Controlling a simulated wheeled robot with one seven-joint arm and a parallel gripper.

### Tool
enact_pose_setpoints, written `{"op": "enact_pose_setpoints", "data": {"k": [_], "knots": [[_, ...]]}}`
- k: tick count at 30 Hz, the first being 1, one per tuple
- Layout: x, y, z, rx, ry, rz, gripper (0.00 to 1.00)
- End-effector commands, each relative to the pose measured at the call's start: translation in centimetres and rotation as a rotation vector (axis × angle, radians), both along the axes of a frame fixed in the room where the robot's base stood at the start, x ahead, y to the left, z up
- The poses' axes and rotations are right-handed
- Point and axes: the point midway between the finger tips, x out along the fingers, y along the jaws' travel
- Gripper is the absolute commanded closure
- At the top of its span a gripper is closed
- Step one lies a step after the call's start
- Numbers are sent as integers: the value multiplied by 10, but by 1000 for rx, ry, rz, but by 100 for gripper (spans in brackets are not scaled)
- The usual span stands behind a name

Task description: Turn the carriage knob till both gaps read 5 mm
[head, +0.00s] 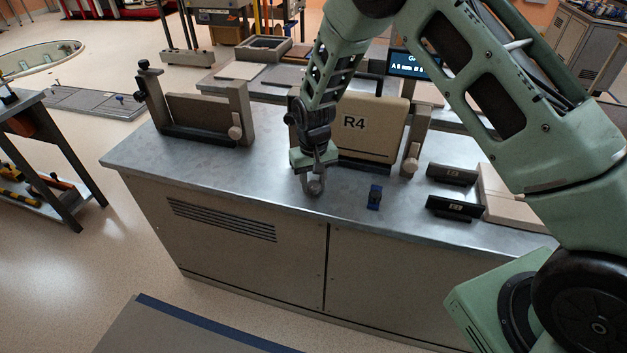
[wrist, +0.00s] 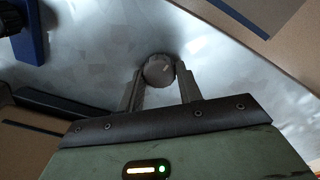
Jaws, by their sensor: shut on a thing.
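The round grey carriage knob (head: 315,187) is at the front of the bench, below the R4 panel. My gripper (head: 314,172) points down at it. In the wrist view the knob (wrist: 158,71) sits between the two fingers of my gripper (wrist: 159,76), which are shut on its sides. A small dark screen (head: 409,65) with light text stands behind the panel. My arm crosses close to it, and its gap figures are too small to read surely. The beige panel marked R4 (head: 372,125) stands in a frame right behind my gripper.
A small blue piece (head: 374,197) stands right of the knob. Two black blocks (head: 453,208) and a beige slab (head: 507,200) lie further right. Another upright frame (head: 205,112) stands at the left. The bench top (head: 165,160) is clear at its left front.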

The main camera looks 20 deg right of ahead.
Motion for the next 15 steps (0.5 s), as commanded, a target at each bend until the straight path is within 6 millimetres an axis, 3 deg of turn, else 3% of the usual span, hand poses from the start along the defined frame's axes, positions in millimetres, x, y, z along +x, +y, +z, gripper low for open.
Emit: {"op": "enact_pose_setpoints", "data": {"k": [1,2,3,15], "knots": [[1,0,1,0,-2,0,88],[1,0,1,0,-2,0,57],[1,0,1,0,-2,0,45],[1,0,6,0,-3,1,43]]}}
